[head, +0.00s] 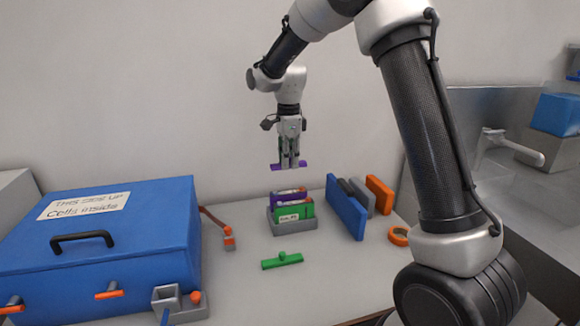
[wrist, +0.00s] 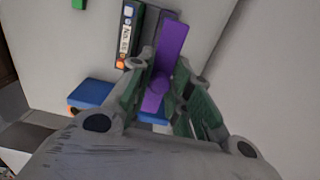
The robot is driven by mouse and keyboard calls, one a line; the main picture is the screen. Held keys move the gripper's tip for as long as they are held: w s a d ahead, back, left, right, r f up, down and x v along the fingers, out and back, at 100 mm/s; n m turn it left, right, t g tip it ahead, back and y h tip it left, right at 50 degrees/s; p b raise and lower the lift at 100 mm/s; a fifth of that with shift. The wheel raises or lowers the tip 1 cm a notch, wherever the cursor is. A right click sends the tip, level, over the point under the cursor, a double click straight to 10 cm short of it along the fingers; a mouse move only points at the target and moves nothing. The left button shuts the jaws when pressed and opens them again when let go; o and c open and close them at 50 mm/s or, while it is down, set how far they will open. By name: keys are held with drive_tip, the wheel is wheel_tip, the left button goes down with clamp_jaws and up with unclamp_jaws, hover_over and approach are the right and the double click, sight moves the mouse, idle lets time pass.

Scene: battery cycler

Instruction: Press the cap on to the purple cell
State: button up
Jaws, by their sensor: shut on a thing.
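My gripper (head: 289,160) is shut on a purple cap (head: 304,165), a flat bar gripped near its middle. It hangs above the grey holder (head: 306,226), with a clear gap below. The cap also shows in the wrist view (wrist: 172,48), between the green-padded fingers (wrist: 158,92). The purple cell (head: 274,199) stands upright at the back of the holder, mostly hidden by the green cell (head: 308,210) in front, which bears a white label. The purple cell's top looks uncapped.
A green cap (head: 283,261) lies on the table in front of the holder. A blue case (head: 150,235) fills the left. A blue panel (head: 345,208) and an orange tape roll (head: 398,236) are at right. A grey block with an orange knob (head: 195,298) is at the front.

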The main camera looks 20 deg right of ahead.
sight(289, 192)
drive_tip(key=shift+f, duration=3.55)
drive_tip(key=shift+f, duration=0.55)
drive_tip(key=o, duration=0.8)
drive_tip(key=shift+o, duration=0.5)
drive_tip(key=o, duration=0.4)
drive_tip(key=shift+o, duration=0.2)
drive_tip(key=shift+r, duration=0.15)
drive_tip(key=shift+r, duration=3.35)
